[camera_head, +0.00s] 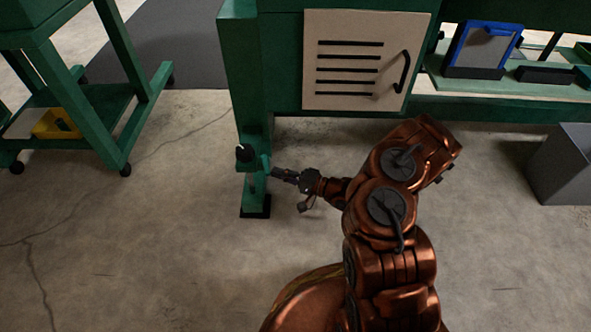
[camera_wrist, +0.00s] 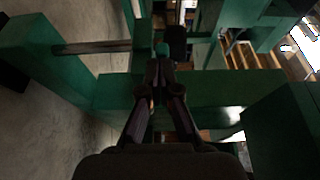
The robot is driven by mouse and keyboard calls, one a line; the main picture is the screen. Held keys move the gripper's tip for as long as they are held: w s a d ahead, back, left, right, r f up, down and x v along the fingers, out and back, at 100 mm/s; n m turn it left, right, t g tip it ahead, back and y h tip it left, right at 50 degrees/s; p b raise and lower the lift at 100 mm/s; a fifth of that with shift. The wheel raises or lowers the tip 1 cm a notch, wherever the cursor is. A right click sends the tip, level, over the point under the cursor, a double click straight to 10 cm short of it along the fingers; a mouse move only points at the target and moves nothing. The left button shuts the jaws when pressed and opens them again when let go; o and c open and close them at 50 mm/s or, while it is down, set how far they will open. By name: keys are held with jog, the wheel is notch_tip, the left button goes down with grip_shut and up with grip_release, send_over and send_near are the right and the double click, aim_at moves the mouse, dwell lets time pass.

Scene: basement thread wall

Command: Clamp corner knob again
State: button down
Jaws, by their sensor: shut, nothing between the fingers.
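A black knob (camera_head: 244,152) sits at the lower corner of the green machine frame (camera_head: 238,80), above a foot with a dark base. A small teal-green piece (camera_head: 265,163) stands beside the knob. My gripper (camera_head: 274,172) reaches in from the right, its tips close to this piece; whether they touch cannot be told. In the wrist view my gripper (camera_wrist: 160,66) is shut with its fingertips together and nothing between them. A dark block (camera_wrist: 177,42), possibly the knob, shows just beyond the tips, with a small green piece (camera_wrist: 161,48) beside it.
A beige vented panel (camera_head: 354,60) with a black handle hangs on the machine. A green wheeled cart (camera_head: 105,100) with a yellow bin (camera_head: 56,124) stands at left. A grey bin (camera_head: 563,165) stands at right. The concrete floor in front of the machine is clear at left.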

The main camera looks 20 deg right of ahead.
jog(key=shift+s+a, duration=0.1)
jog(key=shift+a, duration=0.15)
jog(key=shift+d, duration=0.1)
jog(key=s+d+p, duration=0.5)
jog(key=s, duration=0.5)
jog(key=shift+s+d, duration=0.15)
dwell(0.7)
